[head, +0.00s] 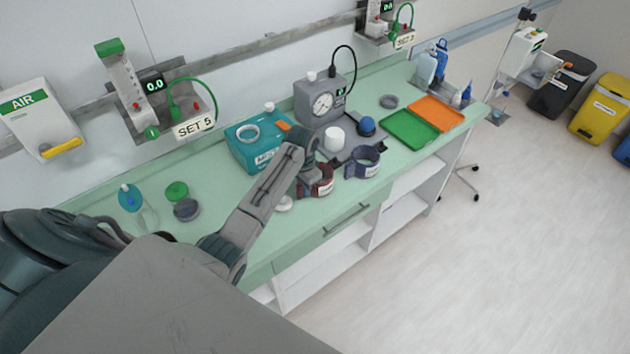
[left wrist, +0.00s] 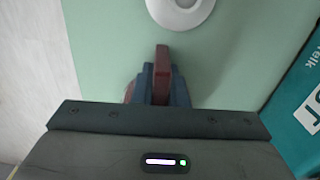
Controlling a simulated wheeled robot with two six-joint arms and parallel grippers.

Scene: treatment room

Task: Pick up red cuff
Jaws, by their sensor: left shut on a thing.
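The red cuff (head: 324,184), dark red with a white label, is at the front edge of the green counter, beside a dark blue cuff (head: 363,163). My left gripper (head: 309,172) reaches it from above and is shut on it. In the left wrist view a red piece of the cuff (left wrist: 162,65) stands between the fingers of my left gripper (left wrist: 162,88). The rest of the cuff is mostly hidden behind the gripper body there. I cannot tell whether the cuff still touches the counter. My right gripper is not in view.
A grey gauge unit (head: 318,103) and a teal box (head: 250,143) stand behind the cuffs. A small white round thing (head: 284,203) lies left of the red cuff and shows in the left wrist view (left wrist: 181,10). Green (head: 410,131) and orange (head: 437,112) trays lie further right.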

